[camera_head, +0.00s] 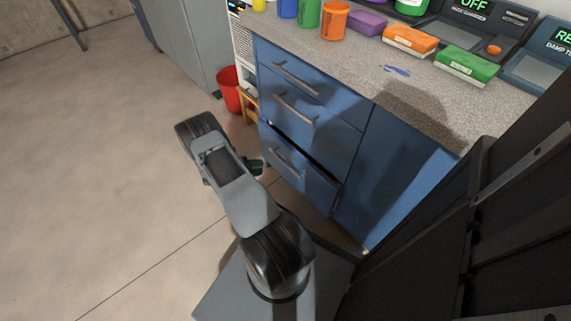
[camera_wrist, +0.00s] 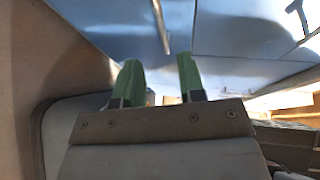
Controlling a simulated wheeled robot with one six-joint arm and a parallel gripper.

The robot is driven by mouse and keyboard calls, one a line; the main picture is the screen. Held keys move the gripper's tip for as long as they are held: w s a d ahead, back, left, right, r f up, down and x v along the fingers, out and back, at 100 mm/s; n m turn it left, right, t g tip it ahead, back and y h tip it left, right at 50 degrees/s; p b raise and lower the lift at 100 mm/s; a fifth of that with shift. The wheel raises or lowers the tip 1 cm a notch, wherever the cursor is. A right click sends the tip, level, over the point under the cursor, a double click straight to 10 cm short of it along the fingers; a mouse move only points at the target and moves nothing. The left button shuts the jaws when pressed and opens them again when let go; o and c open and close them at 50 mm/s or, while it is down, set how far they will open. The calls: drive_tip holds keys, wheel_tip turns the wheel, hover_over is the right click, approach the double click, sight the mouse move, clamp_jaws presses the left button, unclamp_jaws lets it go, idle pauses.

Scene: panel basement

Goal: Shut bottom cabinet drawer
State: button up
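The blue cabinet's bottom drawer (camera_head: 316,190) stands slightly out, with a dark gap along its top edge and a silver bar handle (camera_head: 287,161) on its front. My gripper (camera_head: 258,167) is low in front of the left part of this drawer, partly hidden behind my arm. In the wrist view its two green fingers (camera_wrist: 160,78) are spread apart with nothing between them. I cannot tell whether the fingers touch the drawer.
The upper drawers (camera_head: 335,93) look closed. A speckled countertop (camera_head: 345,62) holds colored cups, sponges and scales. A red bucket (camera_head: 229,88) stands on the floor left of the cabinet. A black structure (camera_head: 430,225) is close on the right. The floor (camera_head: 90,180) at left is clear.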

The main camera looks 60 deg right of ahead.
sight(285, 163)
drive_tip(key=b+x, duration=0.2)
drive_tip(key=x, duration=0.9)
drive_tip(key=shift+s+d+f, duration=0.1)
drive_tip(key=shift+s+d, duration=0.15)
drive_tip(key=shift+s, duration=0.05)
drive_tip(key=shift+c, duration=0.2)
clamp_jaws()
